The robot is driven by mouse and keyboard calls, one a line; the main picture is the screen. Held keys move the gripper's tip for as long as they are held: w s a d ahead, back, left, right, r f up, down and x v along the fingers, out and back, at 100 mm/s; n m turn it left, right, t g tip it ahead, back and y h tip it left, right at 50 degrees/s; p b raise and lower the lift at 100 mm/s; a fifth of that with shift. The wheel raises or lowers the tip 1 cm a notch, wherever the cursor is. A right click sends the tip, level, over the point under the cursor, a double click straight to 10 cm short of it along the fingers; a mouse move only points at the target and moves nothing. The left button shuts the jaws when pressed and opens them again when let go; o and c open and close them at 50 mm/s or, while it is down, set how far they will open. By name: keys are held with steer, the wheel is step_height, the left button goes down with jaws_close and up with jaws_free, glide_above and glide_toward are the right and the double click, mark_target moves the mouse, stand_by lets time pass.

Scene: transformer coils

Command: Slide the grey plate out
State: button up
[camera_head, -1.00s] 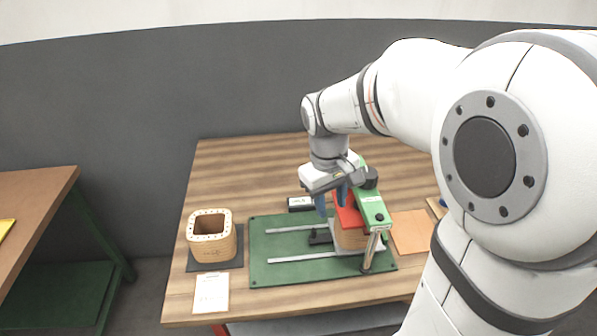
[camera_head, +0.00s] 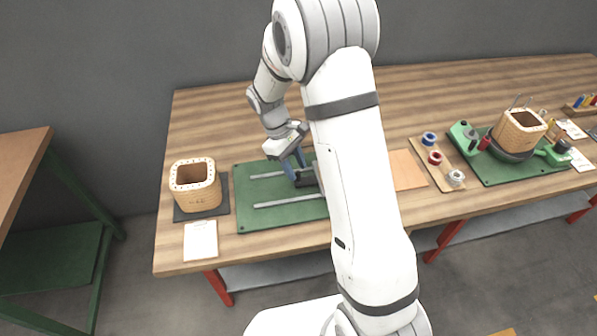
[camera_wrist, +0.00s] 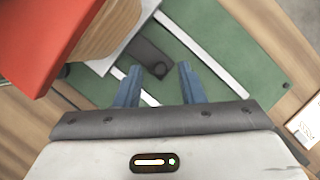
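The grey plate (camera_wrist: 116,55) shows in the wrist view as a light edge under the wooden coil (camera_wrist: 108,28). In the head view my gripper (camera_head: 296,164) is over the green base (camera_head: 245,217), close by the black handle (camera_head: 305,179). My arm hides the plate and coil there.
A red block (camera_wrist: 40,40) rises close at the wrist view's upper left. In the head view, another wooden coil (camera_head: 194,188) stands on a dark mat at left. Spools (camera_head: 435,158) and a second green fixture (camera_head: 500,172) are at right.

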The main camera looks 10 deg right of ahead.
steer(key=shift+x, duration=1.45)
steer(key=shift+c, duration=0.5)
jaws_close()
